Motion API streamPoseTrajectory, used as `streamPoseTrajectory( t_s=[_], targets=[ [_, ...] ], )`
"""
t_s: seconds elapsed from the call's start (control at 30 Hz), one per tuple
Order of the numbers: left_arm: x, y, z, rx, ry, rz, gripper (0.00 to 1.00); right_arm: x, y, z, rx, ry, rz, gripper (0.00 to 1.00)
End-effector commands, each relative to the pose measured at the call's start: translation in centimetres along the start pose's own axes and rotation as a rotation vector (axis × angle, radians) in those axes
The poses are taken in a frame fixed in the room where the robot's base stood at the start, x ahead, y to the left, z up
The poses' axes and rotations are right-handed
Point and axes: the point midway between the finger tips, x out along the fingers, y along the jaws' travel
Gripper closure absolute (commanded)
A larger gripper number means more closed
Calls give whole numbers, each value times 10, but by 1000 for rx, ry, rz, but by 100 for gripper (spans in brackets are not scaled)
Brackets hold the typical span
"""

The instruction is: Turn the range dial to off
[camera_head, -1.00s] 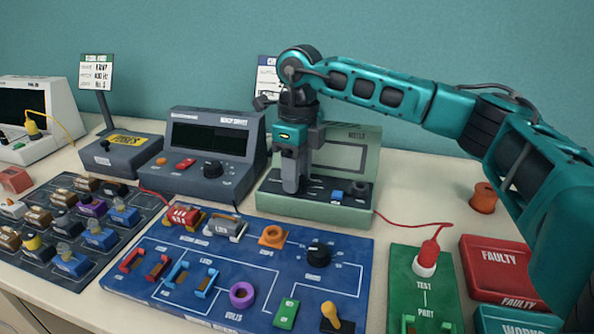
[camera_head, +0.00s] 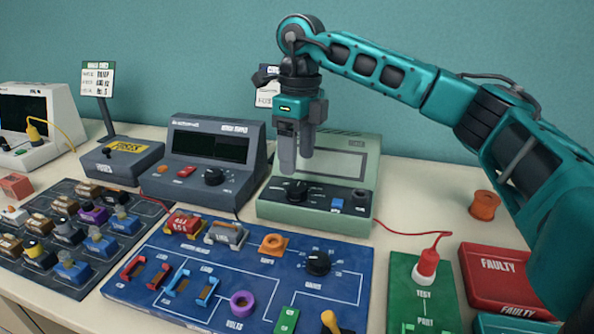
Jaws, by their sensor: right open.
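The green meter (camera_head: 350,215) stands at the back middle of the table, with a grey display window. On its black front panel a round black dial (camera_head: 297,190) shows at the left; I take it as the range dial. Its pointer and markings are too small to read. My right gripper (camera_head: 296,165) points down just above this dial, with its two grey fingers apart and nothing between them. The fingers look clear of the dial and cover part of the display. My left gripper is not in view.
A blue button (camera_head: 337,203) and a dark knob (camera_head: 361,197) sit right of the dial. A grey bench supply (camera_head: 210,150) stands close on the left. The blue board (camera_head: 250,285) in front has another dial (camera_head: 318,263). A red lead (camera_head: 427,262) runs from the meter.

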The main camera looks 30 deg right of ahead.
Motion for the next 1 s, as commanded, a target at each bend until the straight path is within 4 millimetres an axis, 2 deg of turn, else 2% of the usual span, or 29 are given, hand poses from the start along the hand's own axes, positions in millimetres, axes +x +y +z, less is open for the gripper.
streamPoseTrajectory(
  t_s=[0.03,0.1,0.33,0.5,1.0],
  targets=[
    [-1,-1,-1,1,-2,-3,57,-15,0,1,-1,-3,-1,33],
    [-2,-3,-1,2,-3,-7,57,-30,0,1,-1,-3,-1,33],
    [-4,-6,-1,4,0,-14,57,-62,1,1,-1,-1,0,33],
    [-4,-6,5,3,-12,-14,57,-70,0,0,0,0,0,33],
    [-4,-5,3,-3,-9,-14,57,-70,0,0,-1,1,0,33]
  ],
)
